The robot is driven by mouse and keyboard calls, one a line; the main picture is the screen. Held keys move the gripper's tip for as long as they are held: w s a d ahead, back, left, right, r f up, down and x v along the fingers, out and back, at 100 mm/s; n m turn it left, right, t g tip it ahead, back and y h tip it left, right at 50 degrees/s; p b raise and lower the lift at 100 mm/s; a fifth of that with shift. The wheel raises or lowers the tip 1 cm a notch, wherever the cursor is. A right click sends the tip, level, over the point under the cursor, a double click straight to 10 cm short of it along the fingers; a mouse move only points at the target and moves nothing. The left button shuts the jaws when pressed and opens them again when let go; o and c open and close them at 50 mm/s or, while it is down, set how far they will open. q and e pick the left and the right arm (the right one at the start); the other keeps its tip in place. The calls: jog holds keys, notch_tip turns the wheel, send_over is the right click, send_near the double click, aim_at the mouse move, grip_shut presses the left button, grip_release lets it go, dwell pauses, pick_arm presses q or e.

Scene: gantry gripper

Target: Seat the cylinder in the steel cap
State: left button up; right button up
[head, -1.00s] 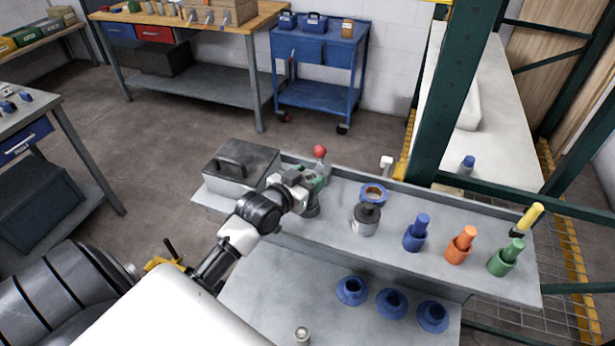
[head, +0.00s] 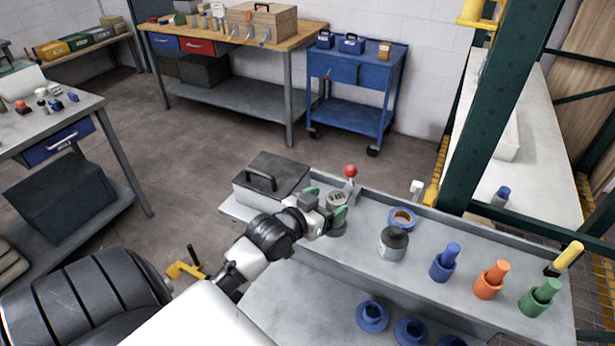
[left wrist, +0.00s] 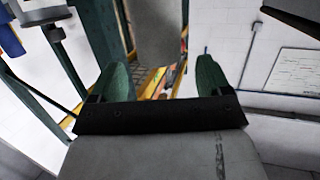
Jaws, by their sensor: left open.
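My left gripper (head: 327,203), with green fingers, is open above the left part of the upper grey shelf. A grey round part with a patterned top (head: 337,198) shows at the fingers; I cannot tell whether it is the cylinder. In the left wrist view, a grey rounded body (left wrist: 158,30) appears past the green fingers (left wrist: 160,80), with gaps on both sides. A steel cap (head: 391,248) stands to the right of the gripper on the shelf, with a dark grey piece (head: 394,235) in its top. My right gripper is not in view.
A grey lidded box (head: 275,180) and a red-knobbed lever (head: 350,172) stand close to the gripper. A green post (head: 487,110) rises behind.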

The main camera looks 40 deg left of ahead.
pick_arm(q)
jog(key=s+r+b, duration=0.1)
jog(key=s, duration=0.6)
jog(key=shift+s+a+r, duration=0.2)
jog(key=shift+s+r, duration=0.15)
jog(key=shift+s, duration=0.05)
jog(key=s+d+f+m+g, duration=0.1)
jog(key=s+d+f+g, duration=1.15)
jog(key=s, duration=0.35)
notch_tip(320, 180, down, 26)
jog(key=g+b, duration=0.1)
jog(key=b, duration=0.1)
jog(key=s+a+f+g, duration=0.1)
jog(key=s+a+f, duration=0.2)
jog(key=s+f, duration=1.4)
jog(key=shift+f+m+y+b, duration=0.4)
jog(key=shift+f+b, duration=0.05)
jog(key=shift+f, duration=0.2)
